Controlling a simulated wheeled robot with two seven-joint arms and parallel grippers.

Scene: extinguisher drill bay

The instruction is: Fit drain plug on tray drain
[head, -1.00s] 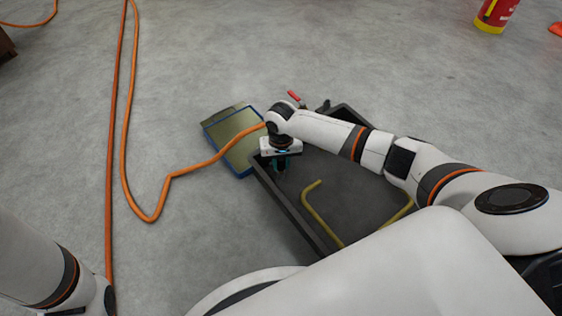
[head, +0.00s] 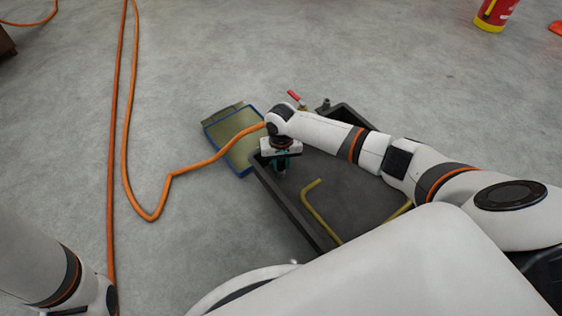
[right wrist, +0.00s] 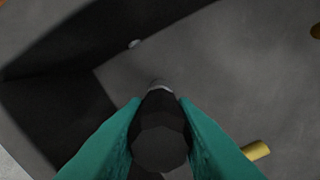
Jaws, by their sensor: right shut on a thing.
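The dark grey tray (head: 292,206) lies on the floor in the middle of the head view. My right gripper (head: 281,172) is over its left corner, pointing down. In the right wrist view the teal fingers of my right gripper (right wrist: 160,140) are shut on a black faceted piece, likely the drain plug (right wrist: 160,138), with a grey tip. The tray floor (right wrist: 225,65) lies beyond it; I cannot tell whether the piece touches it. A small pale round spot (right wrist: 134,43) shows near the tray wall; I cannot tell if it is the drain. My left gripper is out of view.
A yellow bent bar (head: 312,205) is in the tray. A blue-edged panel (head: 232,140) lies left of it, with an orange hose (head: 215,158) across it. A red-handled part (head: 294,96) is behind the tray. A red extinguisher (head: 495,12) stands far right.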

